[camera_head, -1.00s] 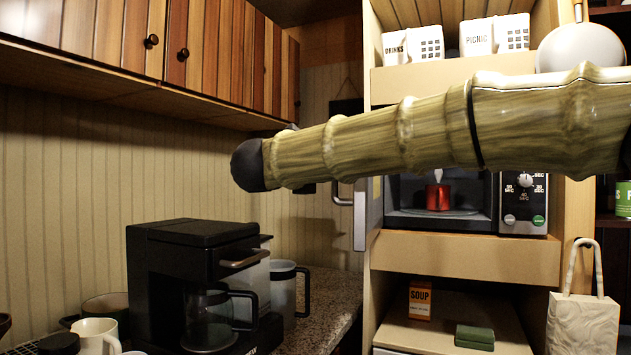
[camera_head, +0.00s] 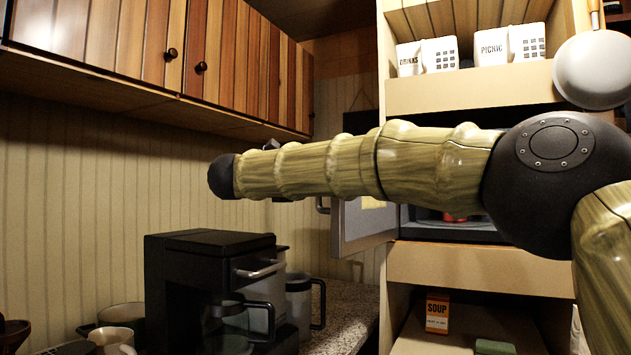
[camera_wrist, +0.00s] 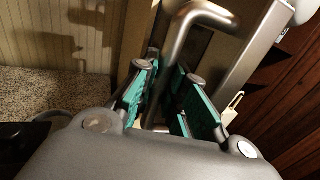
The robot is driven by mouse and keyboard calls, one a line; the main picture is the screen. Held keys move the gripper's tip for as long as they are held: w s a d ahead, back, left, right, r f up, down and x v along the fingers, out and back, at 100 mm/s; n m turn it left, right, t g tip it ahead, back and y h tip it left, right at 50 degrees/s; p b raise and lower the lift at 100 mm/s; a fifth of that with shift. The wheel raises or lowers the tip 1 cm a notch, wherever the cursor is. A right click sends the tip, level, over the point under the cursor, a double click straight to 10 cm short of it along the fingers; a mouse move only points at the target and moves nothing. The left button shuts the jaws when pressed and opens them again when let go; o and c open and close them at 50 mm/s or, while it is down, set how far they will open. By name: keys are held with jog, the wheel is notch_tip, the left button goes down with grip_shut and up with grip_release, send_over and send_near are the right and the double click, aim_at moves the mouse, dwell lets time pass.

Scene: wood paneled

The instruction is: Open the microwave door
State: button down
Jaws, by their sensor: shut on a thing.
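The microwave door (camera_head: 362,229) stands open, swung out to the left of the cavity. Its metal handle (camera_head: 322,204) shows at the door's left edge, just below my arm. The microwave cavity (camera_head: 470,229) is partly visible, with a red object (camera_head: 455,216) inside, mostly covered by my arm. In the wrist view, my gripper (camera_wrist: 168,73) has its teal-padded fingers on either side of the curved metal handle (camera_wrist: 180,38) and is shut on it. In the head view, my arm hides most of the gripper.
Wooden cabinets (camera_head: 150,50) hang above. White boxes (camera_head: 428,57) stand on the upper shelf, a soup box (camera_head: 437,313) on the lower. A pan (camera_head: 593,70) hangs at right.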

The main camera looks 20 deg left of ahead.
jog(key=shift+d+r, duration=0.15)
jog(key=c, duration=1.5)
grip_release()
jog(key=shift+w+d, duration=0.1)
jog(key=shift+o, duration=0.2)
jog(key=shift+a, duration=0.2)
jog(key=v, duration=1.2)
